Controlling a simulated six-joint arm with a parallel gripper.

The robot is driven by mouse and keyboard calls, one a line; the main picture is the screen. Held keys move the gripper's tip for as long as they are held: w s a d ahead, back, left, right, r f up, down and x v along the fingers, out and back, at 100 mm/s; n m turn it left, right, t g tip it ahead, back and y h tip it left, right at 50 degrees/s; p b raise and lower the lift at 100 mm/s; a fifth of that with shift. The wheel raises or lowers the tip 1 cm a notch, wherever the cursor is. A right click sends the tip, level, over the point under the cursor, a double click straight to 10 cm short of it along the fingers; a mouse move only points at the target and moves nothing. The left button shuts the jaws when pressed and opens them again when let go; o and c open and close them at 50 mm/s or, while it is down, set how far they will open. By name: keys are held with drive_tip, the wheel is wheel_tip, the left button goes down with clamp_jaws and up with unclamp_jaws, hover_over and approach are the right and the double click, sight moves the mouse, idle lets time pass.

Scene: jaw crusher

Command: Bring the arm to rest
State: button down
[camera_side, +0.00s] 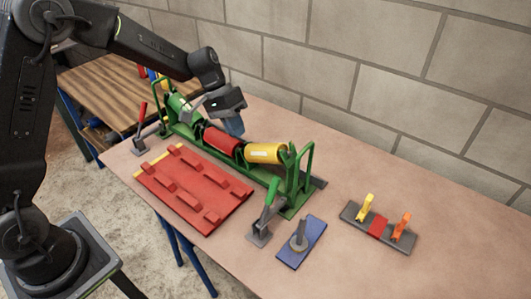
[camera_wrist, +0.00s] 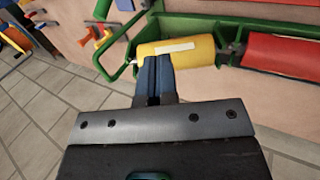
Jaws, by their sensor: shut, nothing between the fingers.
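My gripper (camera_side: 234,124) is in the air over the green frame (camera_side: 293,203), above the gap between the red roller and the yellow roller in the side view. Its blue fingers (camera_wrist: 153,75) are closed together with nothing between them. In the wrist view the fingers overlap part of the yellow roller (camera_wrist: 196,50); I cannot tell any contact. The yellow roller (camera_side: 264,153) lies in the right part of the frame. The red roller (camera_side: 222,140) lies in the middle, and a green roller (camera_side: 181,107) lies at the left end, partly hidden by my arm.
A red plate with raised blocks (camera_side: 195,190) lies in front of the frame. A green-handled clamp (camera_side: 264,220) and a blue plate (camera_side: 302,242) stand near the front edge. A grey bar with yellow and orange pieces (camera_side: 378,228) is at right. A brick wall stands behind.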

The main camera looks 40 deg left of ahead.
drive_tip(key=shift+v, duration=0.75)
drive_tip(key=shift+d+r, duration=0.1)
drive_tip(key=shift+d, duration=0.05)
drive_tip(key=s+r+t+y, duration=0.2)
drive_tip(key=s+r+y, duration=0.1)
drive_tip(key=s+r, duration=0.75)
drive_tip(key=s+r+t+y, duration=0.1)
drive_tip(key=s+t+y, duration=0.1)
drive_tip(key=s, duration=1.3)
drive_tip(key=shift+s+a+r+t+y, duration=0.3)
drive_tip(key=shift+a+t, duration=0.2)
drive_tip(key=shift+t, duration=0.3)
